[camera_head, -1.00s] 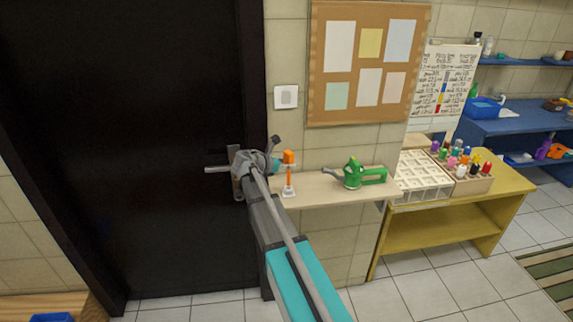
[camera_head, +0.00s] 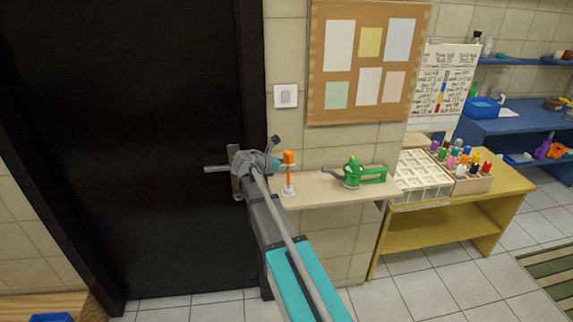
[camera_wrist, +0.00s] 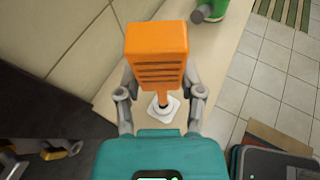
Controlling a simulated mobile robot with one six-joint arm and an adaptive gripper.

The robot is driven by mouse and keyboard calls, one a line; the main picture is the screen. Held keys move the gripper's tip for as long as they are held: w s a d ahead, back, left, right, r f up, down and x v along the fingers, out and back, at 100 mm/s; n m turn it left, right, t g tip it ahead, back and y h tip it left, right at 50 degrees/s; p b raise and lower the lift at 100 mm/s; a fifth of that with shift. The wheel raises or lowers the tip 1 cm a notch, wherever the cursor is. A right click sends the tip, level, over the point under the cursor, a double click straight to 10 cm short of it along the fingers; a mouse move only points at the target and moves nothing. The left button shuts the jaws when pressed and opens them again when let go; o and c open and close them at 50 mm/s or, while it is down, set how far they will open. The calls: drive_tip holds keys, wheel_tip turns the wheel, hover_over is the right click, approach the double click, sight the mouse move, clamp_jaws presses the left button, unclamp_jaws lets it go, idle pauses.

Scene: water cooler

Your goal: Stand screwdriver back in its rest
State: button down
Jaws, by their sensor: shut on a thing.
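The screwdriver, with a blocky orange handle (camera_head: 289,157) and a thin orange shaft, stands about upright at the left end of the narrow shelf. The small white rest (camera_head: 288,192) is directly beneath it, and the shaft's lower end meets it in this view. I cannot tell how deep the tip sits. In the wrist view the handle (camera_wrist: 157,52) fills the upper middle, with the white rest (camera_wrist: 163,107) below. My gripper (camera_wrist: 160,88) is shut on the screwdriver, one finger on each side; the handle hides the contact. It also shows beside the handle in the head view (camera_head: 273,165).
A green watering can (camera_head: 353,173) stands on the shelf (camera_head: 318,189) to the right. A dark door (camera_head: 130,140) with a handle is just left of my gripper. A yellow table (camera_head: 425,229) with a compartment tray and colourful bottles stands further right.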

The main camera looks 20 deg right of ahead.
drive_tip(key=shift+f+b, duration=1.55)
drive_tip(key=shift+f, duration=0.15)
drive_tip(key=shift+c, duration=0.7)
unclamp_jaws()
drive_tip(key=shift+o, duration=0.7)
drive_tip(key=shift+r, duration=0.1)
drive_tip(key=p+v, duration=0.3)
drive_tip(key=v, duration=0.6)
drive_tip(key=shift+a+r+p, duration=0.2)
drive_tip(key=shift+a+p, duration=0.15)
drive_tip(key=shift+p, duration=0.05)
drive_tip(key=shift+a, duration=0.1)
